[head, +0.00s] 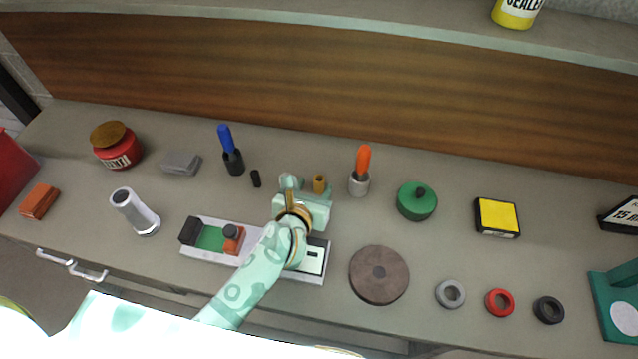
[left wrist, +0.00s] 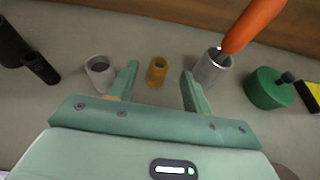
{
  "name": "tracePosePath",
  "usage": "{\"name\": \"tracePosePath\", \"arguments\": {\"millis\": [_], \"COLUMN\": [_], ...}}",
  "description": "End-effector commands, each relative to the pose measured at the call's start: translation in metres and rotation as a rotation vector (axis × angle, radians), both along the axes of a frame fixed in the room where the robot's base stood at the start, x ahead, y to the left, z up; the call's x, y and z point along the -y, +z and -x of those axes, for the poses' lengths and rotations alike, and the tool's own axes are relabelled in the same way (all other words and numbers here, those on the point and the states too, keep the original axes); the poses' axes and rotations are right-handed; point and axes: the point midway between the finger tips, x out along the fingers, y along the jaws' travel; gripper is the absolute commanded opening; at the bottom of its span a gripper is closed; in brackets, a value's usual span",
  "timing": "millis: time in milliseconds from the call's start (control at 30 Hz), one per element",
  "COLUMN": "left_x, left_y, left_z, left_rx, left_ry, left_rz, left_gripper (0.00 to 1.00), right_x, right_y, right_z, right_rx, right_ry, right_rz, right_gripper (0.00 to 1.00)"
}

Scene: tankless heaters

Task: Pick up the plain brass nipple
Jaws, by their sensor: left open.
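The plain brass nipple (head: 319,183) is a small gold-brown cylinder standing upright on the bench, just beyond my left gripper in the head view. In the left wrist view the brass nipple (left wrist: 157,71) stands between the lines of the two fingers, a little past their tips. My left gripper (head: 307,192) is open and empty. Its fingertips (left wrist: 160,68) show on either side of the nipple, apart from it. A grey fitting (left wrist: 99,72) stands just left of the left finger. My right gripper is not in view.
A grey holder with an orange-handled tool (head: 359,183) stands close right of the nipple. A small black cylinder (head: 255,178) and a blue-handled tool (head: 232,160) stand to the left. A green round lidded piece (head: 416,201) is further right. A grey tray (head: 205,253) lies under my arm.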

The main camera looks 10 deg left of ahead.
Motion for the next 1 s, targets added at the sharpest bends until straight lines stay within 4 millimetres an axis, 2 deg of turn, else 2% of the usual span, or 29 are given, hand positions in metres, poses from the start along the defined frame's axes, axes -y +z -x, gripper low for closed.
{"name": "tracePosePath", "arguments": {"millis": [200,300,567,733,767,1000], "left_x": [0.003,0.004,0.004,0.004,0.004,0.004], "left_y": [-0.015,-0.019,-0.019,-0.019,-0.019,-0.019], "left_z": [-0.033,-0.044,-0.047,-0.047,-0.047,-0.047], "left_rx": [0.001,0.0,0.001,0.001,0.001,0.001], "left_ry": [0.001,0.001,0.0,0.0,0.0,0.0], "left_rz": [0.0,0.0,-0.001,-0.001,-0.001,-0.001], "left_gripper": [0.49,0.49,0.49,0.05,0.0,0.0], "right_x": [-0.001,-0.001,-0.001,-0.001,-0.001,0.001], "right_y": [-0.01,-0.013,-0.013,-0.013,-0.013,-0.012], "right_z": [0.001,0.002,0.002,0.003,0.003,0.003], "right_rx": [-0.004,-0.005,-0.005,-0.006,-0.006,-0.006], "right_ry": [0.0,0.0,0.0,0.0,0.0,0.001], "right_rz": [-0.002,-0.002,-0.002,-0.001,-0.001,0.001], "right_gripper": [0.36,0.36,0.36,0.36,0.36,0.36]}}
